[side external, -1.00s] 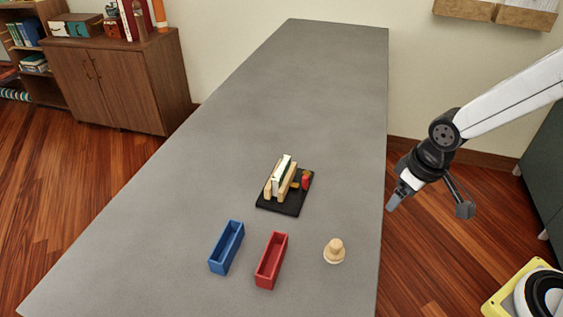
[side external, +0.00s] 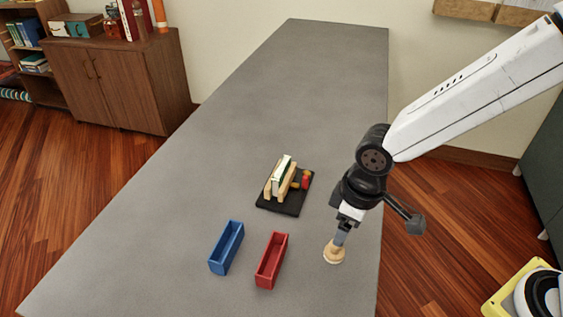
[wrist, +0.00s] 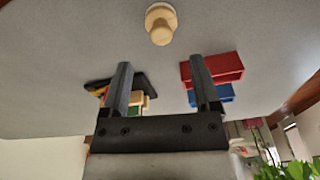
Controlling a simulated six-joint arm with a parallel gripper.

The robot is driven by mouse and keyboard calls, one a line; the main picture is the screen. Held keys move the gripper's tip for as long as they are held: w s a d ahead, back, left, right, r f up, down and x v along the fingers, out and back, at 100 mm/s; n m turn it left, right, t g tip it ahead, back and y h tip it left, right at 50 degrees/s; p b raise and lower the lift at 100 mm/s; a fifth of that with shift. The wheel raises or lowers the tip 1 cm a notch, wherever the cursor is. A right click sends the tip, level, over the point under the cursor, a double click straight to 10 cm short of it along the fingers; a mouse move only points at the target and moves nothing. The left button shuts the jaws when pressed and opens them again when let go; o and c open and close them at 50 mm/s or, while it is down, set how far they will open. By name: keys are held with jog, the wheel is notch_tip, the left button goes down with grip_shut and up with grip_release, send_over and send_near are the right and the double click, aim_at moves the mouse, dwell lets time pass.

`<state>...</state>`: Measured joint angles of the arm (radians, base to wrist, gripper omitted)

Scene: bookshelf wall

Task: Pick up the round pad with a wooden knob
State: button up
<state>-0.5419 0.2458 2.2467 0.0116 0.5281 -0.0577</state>
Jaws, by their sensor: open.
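The round pad with a wooden knob (side external: 334,256) stands upright on the grey table near its right edge, to the right of the red tray. In the side view my gripper (side external: 340,238) is just above it and covers part of the knob. In the wrist view the pad's knob (wrist: 161,30) shows at the top, ahead of and between my two spread fingers (wrist: 162,72). My gripper is open with nothing between its fingers. I cannot tell from the side view whether a finger touches the knob.
A red tray (side external: 260,281) and a blue tray (side external: 215,264) lie to the left of the pad. A black board (side external: 292,206) holding wooden blocks and a white piece sits behind them. The rest of the grey table (side external: 290,90) is clear.

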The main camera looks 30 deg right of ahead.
aim_at(335, 249)
jog(key=shift+f, duration=0.85)
jog(key=shift+f, duration=0.1)
jog(key=shift+w+a+f, duration=0.15)
jog(key=shift+w+f, duration=0.05)
jog(key=shift+f, duration=1.05)
jog(key=shift+w+a+f, duration=0.15)
jog(key=shift+f, duration=1.1)
grip_shut()
